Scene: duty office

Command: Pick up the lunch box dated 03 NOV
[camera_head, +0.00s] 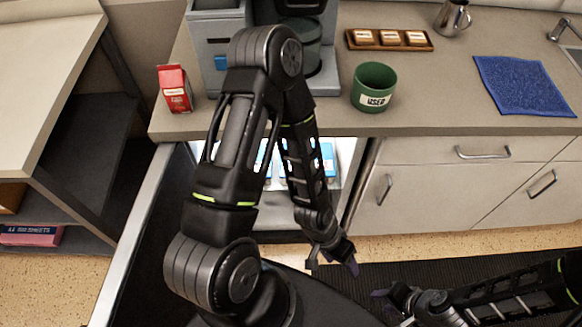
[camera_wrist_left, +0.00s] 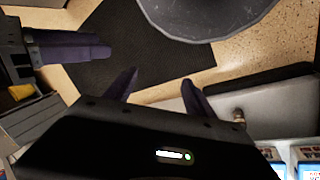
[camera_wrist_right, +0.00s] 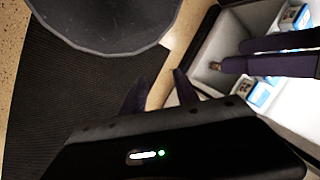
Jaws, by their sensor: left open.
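Several lunch boxes with blue and white tops lie in the open, lit compartment under the counter. One shows to the right of my left forearm in the head view (camera_head: 328,158). Lunch boxes also show at the bottom right of the left wrist view (camera_wrist_left: 310,153) and at the right of the right wrist view (camera_wrist_right: 260,94). I cannot read any date on them. My left gripper (camera_head: 333,262) is open and empty, in front of the compartment and apart from the boxes. My right gripper (camera_head: 393,304) is open and empty, to its right. My left arm hides part of the compartment.
A shelf unit (camera_head: 75,150) stands left. A dark mat covers the floor.

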